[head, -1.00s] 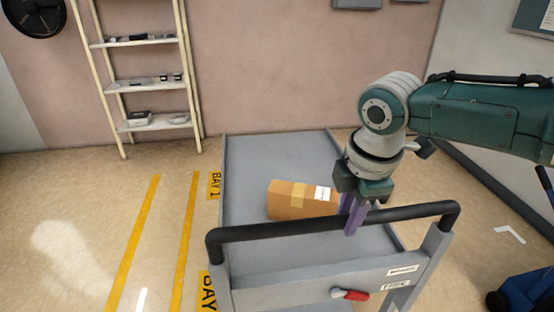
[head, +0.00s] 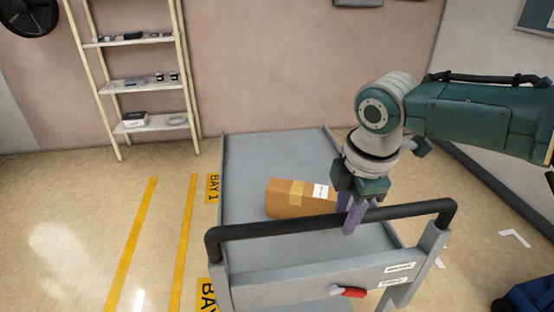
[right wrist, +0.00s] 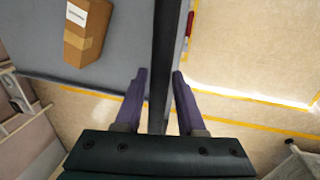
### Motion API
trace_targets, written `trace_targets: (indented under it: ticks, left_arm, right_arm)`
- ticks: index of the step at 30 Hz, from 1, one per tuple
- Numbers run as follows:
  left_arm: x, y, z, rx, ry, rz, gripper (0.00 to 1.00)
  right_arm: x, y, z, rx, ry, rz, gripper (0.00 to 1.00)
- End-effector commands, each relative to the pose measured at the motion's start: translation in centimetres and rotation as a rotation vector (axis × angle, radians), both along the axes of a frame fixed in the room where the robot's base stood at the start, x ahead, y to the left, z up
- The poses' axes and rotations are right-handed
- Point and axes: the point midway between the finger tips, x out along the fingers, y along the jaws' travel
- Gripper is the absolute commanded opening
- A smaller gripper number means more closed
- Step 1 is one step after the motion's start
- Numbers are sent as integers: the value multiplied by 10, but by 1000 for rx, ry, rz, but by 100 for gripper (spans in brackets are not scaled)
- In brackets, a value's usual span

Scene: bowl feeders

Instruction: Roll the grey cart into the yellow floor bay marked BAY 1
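The grey cart (head: 275,160) fills the middle of the head view. Its black handle bar (head: 270,229) is on the near side. Yellow floor lines (head: 185,240) and yellow BAY 1 labels (head: 212,187) show just left of the cart. The cart hides the floor under it, so I cannot tell how much of the bay it covers. My left gripper is out of view.
A brown box (head: 300,198) lies on the cart's deck. A red lever (head: 350,292) is on the handle-side panel. A cream shelf rack (head: 140,80) stands at the back wall. A dark rail (head: 495,185) runs along the right. A blue object (head: 530,298) is at the lower right.

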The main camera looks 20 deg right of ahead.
Motion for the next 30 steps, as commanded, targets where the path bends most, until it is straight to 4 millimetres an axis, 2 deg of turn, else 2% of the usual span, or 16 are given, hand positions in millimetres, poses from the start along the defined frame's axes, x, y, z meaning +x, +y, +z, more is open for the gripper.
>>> trace_targets:
  ticks: [1,5,14,17,24,30]
  left_arm:
    - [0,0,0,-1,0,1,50]
    - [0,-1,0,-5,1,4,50]
    - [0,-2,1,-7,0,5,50]
    - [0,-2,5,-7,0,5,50]
    - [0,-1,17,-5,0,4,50]
    - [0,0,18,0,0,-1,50]
  right_arm:
    - [0,0,0,0,0,0,46]
    - [0,0,0,0,0,0,60]
    - [0,0,2,0,0,0,61]
    - [-2,0,12,0,-1,-1,61]
    - [-10,2,54,-1,-2,2,61]
    - [-16,4,85,-1,-3,1,61]
